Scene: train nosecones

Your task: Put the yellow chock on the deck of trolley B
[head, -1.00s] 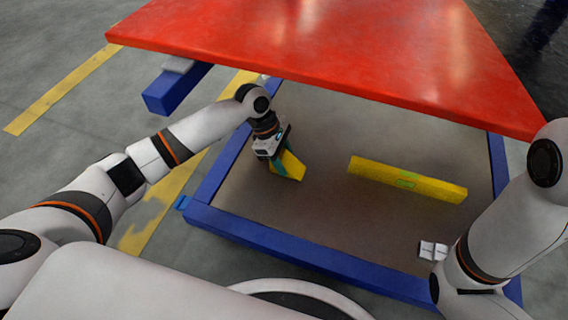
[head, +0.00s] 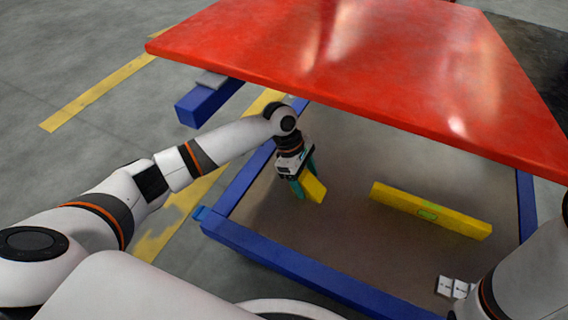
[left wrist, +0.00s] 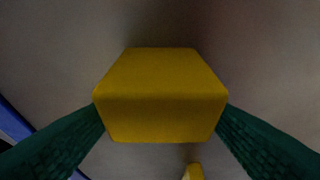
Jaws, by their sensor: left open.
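The yellow chock (head: 314,187) is at the left part of a brown deck (head: 345,240) framed by blue rails. No letter on this trolley is readable. My left gripper (head: 303,184) points down at the chock, with its teal fingers open on either side of it. In the left wrist view the chock (left wrist: 160,95) fills the middle between the dark green fingers (left wrist: 160,118), whose tips are close to its sides. Whether the chock's underside rests on the deck is hard to see.
A large red panel (head: 370,70) overhangs the far side of the deck. Bare deck lies between chock and level.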

